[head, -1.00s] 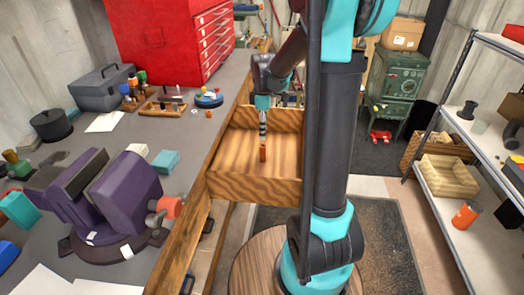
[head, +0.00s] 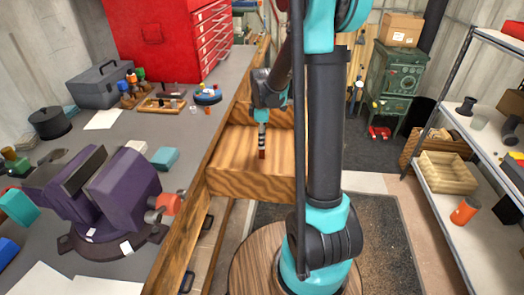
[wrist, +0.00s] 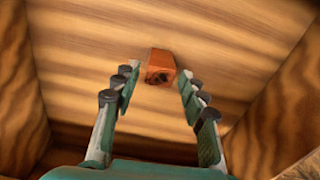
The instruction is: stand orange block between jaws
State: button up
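The orange block (head: 262,154) stands on the floor of an open wooden drawer (head: 245,187). In the wrist view the block (wrist: 161,65) shows a dark round hole on its near face. My gripper (head: 262,145) points down into the drawer, right above the block. In the wrist view its two fingers (wrist: 157,78) are apart, one on each side of the block, with visible gaps. The block appears at or just beyond the fingertips. The purple vise (head: 125,195) stands on the bench at left, with its jaws (head: 82,172) at the top; their gap is hard to make out.
The grey bench (head: 190,130) holds a teal block (head: 164,159), a toolbox (head: 101,87), a wooden tray (head: 162,105) and papers. A red cabinet (head: 160,40) stands behind. Drawer walls surround my gripper. A shelf (head: 450,190) stands at right.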

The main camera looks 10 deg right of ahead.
grip_shut()
jog(key=shift+r, duration=0.1)
jog(key=shift+r, duration=2.4)
